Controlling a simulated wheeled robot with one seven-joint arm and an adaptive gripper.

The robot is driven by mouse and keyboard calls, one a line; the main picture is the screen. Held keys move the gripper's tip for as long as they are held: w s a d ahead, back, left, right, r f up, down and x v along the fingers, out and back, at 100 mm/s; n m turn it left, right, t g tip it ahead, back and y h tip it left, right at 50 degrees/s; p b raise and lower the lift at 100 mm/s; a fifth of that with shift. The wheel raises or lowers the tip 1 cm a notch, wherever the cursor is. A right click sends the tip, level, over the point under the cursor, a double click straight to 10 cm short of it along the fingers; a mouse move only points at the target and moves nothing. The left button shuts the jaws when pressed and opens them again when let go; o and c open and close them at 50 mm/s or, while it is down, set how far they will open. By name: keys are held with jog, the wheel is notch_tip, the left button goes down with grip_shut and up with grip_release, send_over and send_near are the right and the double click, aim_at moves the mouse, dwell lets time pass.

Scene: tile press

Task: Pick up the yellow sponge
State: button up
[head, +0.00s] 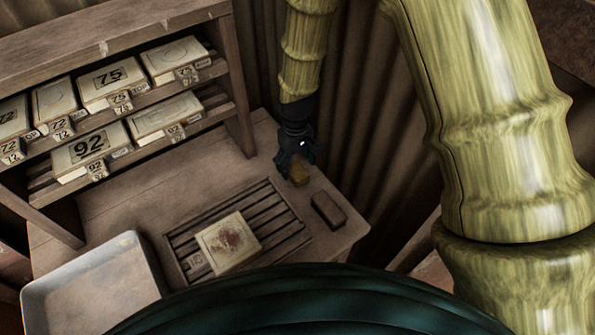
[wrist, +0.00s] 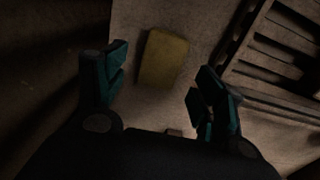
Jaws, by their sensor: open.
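The yellow sponge (wrist: 164,59) lies flat on the table in the wrist view, between and just beyond the tips of my open gripper (wrist: 157,72). Its colour is a dull mustard in the dim light, and neither finger appears to touch it. In the head view the sponge (head: 300,175) shows at the right part of the table, partly hidden by my gripper (head: 291,166), which points down over it.
A dark brown block (head: 328,210) lies near the sponge at the table's right edge. A slatted rack (head: 283,219) bears a stained tile (head: 228,242). A shelf (head: 240,110) of numbered tiles stands behind, left. A grey tray (head: 140,262) sits front left. A corrugated wall (head: 350,100) is close behind my gripper.

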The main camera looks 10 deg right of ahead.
aim_at(296, 170)
jog(key=shift+s+f, duration=0.15)
jog(key=shift+s, duration=0.15)
jog(key=shift+f+p, duration=0.35)
jog(key=shift+p, duration=0.05)
jog(key=shift+w+f, duration=0.2)
jog(key=shift+f, duration=0.4)
jog(key=shift+w+f, duration=0.2)
jog(key=shift+f, duration=0.55)
jog(key=shift+s, duration=0.25)
jog(key=shift+w+f, duration=0.1)
jog(key=c, duration=0.9)
